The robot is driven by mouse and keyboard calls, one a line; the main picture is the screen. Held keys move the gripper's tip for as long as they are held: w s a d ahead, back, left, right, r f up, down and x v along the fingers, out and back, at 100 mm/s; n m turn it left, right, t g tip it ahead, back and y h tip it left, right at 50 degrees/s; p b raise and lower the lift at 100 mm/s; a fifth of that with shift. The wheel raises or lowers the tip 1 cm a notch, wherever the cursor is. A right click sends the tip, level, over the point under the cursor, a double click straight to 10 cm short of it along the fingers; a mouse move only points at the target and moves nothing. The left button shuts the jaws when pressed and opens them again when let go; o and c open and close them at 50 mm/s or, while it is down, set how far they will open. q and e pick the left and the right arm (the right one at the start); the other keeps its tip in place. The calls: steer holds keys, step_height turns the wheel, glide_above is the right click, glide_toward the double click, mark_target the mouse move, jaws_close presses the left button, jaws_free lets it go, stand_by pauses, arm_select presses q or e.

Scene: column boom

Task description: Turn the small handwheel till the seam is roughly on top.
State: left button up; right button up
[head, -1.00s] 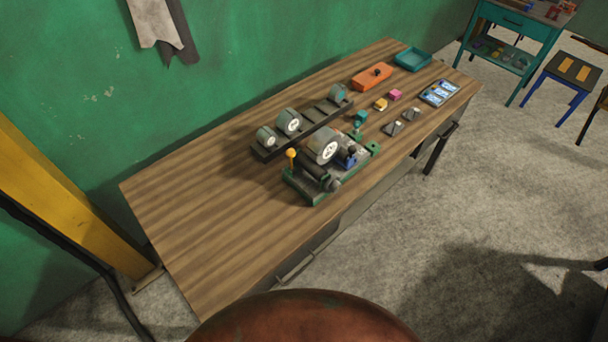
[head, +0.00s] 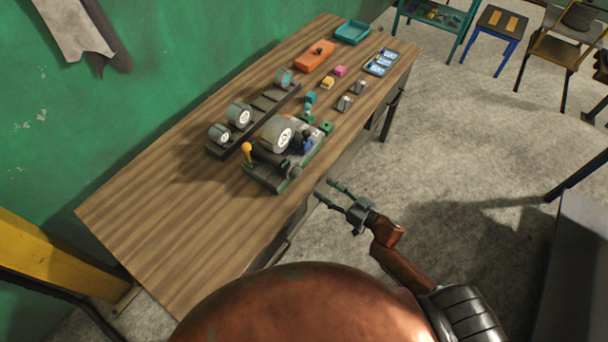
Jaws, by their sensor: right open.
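A small machine on a green base (head: 258,180) stands near the front edge of the wooden table. It carries a large grey drum (head: 277,134) with a white hub facing right. A small dark grey round part (head: 294,172) at its front corner looks like the small handwheel. No seam can be made out at this size. My right gripper (head: 327,192) is open and empty, to the right of the machine and apart from it, by the table's front edge. My left gripper is not in view.
A lever with an orange knob (head: 247,148) stands up at the machine's left. A dark rack (head: 216,150) with several rollers lies behind it. An orange box (head: 315,57), a teal tray (head: 352,32) and small blocks are farther back. The table's left part (head: 150,220) is clear.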

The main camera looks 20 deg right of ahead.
steer(key=y, duration=0.2)
glide_toward(300, 173)
steer(key=shift+n, duration=0.4)
steer(key=x, duration=0.8)
steer(key=shift+w+a, duration=0.1)
steer(key=shift+a, duration=0.15)
steer(key=shift+d+p, duration=0.1)
steer(key=shift+p, duration=0.2)
steer(key=c, duration=1.1)
